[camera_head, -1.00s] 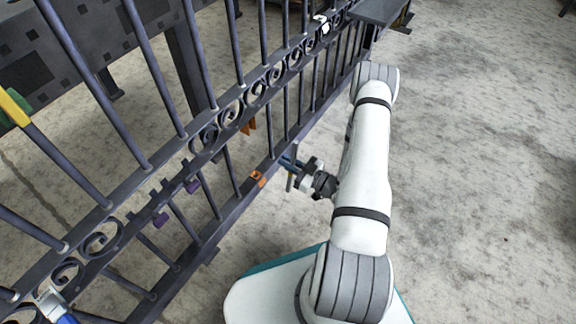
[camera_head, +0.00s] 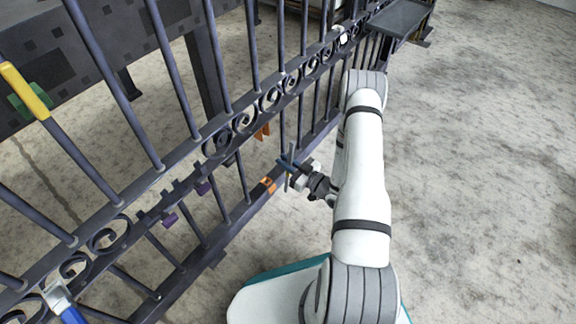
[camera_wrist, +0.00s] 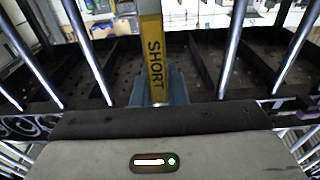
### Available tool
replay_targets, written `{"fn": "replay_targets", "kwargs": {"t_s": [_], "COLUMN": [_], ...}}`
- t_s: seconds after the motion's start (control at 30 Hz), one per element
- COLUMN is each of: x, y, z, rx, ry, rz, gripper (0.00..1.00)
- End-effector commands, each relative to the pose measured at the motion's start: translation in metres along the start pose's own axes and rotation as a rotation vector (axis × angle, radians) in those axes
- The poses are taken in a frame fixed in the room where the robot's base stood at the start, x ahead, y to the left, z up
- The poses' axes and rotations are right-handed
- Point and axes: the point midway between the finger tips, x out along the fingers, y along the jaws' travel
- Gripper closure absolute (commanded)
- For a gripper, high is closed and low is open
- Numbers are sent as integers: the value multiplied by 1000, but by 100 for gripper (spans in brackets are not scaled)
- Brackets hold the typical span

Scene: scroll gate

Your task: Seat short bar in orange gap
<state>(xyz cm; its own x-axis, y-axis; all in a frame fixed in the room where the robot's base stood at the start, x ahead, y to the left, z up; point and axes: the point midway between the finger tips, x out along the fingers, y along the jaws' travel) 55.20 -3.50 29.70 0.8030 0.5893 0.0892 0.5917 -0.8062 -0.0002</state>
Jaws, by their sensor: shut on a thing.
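The short bar, with a yellow label reading SHORT (camera_wrist: 155,62), stands upright in the middle of the wrist view. My gripper (camera_head: 291,165) is shut on it; blue fingers show around the bar in the wrist view. In the head view the short bar (camera_head: 291,151) is thin and grey, just in front of the gate. Orange marks (camera_head: 267,184) on the gate's lower rail sit slightly left of my gripper. More orange (camera_head: 262,131) shows under the scroll rail. The bar looks apart from the orange marks; its lower end is hard to make out.
The dark gate (camera_head: 180,80) with upright bars and scrolls runs diagonally across the left. Purple marks (camera_head: 170,219) show further left. A grey shelf (camera_head: 401,18) stands at top. Floor at right is clear.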

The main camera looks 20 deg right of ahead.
Motion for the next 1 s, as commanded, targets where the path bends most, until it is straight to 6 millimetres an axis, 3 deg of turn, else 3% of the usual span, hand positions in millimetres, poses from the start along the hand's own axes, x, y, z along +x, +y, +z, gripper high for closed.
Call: {"fn": "replay_targets", "kwargs": {"t_s": [1.0], "x": [68], "y": [1], "z": [9], "rx": [-2], "ry": [2], "rz": [0], "gripper": [100]}}
